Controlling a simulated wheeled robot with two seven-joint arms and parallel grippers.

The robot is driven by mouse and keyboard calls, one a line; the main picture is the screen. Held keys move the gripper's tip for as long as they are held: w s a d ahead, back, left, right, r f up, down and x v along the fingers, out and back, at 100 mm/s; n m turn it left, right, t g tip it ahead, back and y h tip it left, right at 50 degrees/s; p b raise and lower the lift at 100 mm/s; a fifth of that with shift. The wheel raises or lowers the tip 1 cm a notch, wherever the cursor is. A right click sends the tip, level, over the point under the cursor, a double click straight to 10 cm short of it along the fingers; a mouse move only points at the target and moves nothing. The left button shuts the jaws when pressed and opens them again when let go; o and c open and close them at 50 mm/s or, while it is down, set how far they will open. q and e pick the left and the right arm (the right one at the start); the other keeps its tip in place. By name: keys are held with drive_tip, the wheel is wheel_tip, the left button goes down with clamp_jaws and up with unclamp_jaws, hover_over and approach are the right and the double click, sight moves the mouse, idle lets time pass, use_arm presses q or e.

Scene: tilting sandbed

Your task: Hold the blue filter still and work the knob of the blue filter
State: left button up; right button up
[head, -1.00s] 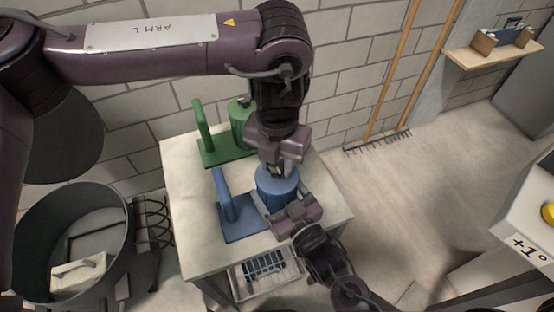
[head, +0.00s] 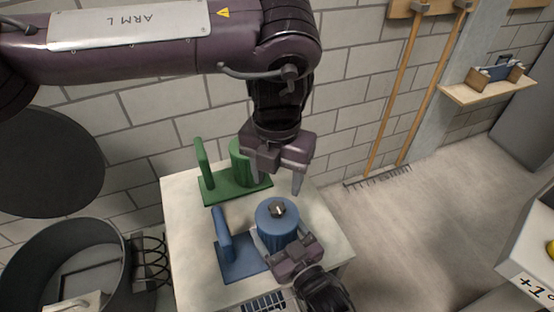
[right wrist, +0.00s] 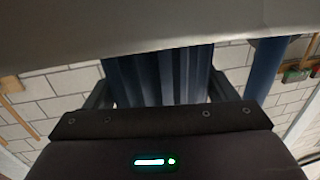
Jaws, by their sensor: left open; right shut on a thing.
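The blue filter is a ribbed blue cylinder (head: 277,232) on a blue base with an upright post (head: 223,235), on the pale table. Its small grey knob (head: 278,209) sits on the round top and is uncovered. My left gripper (head: 277,183) is open and empty above and behind the knob, fingers pointing down, apart from it. My right gripper (head: 288,250) is shut on the blue filter's body from the front right. In the right wrist view the ribbed blue body (right wrist: 160,75) stands between the fingers, its top out of sight.
A green filter (head: 238,180) with its own post stands behind the blue one, close to my left gripper. A grey basket (head: 264,303) is at the table's front edge. A round dark bin (head: 60,265) stands left. The table (head: 190,270) is bare at its left side.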

use_arm(q)
drive_tip(key=shift+r, duration=2.15)
use_arm(e)
drive_tip(key=o, duration=1.3)
